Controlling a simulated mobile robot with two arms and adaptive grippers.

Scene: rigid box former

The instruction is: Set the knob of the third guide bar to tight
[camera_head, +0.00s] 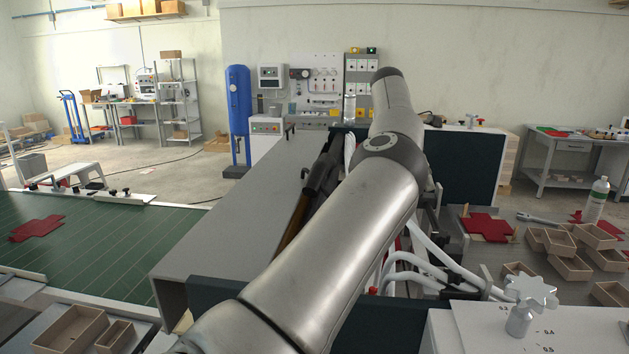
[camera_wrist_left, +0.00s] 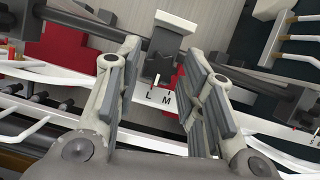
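My left gripper (camera_wrist_left: 160,52) shows in the left wrist view with its two fingers apart. Between and beyond the fingertips is a grey block-shaped piece (camera_wrist_left: 170,40) with a pale top, which looks like the knob of a guide bar. I cannot tell whether the fingers touch it. Below it a white plate (camera_wrist_left: 152,108) carries the letters L and M and a short mark; the right finger covers the plate further on. A dark guide bar (camera_wrist_left: 98,24) runs in from the upper left. In the head view my left arm hides the gripper and the knob. My right gripper is not in view.
White curved tubes (camera_head: 430,258) and dark panels (camera_head: 470,160) of the machine stand close around my arm. A green conveyor (camera_head: 95,240) lies at left. Several wooden trays (camera_head: 570,268) and a red cut-out (camera_head: 488,227) are at right. White rods (camera_wrist_left: 25,130) crowd the wrist view's left.

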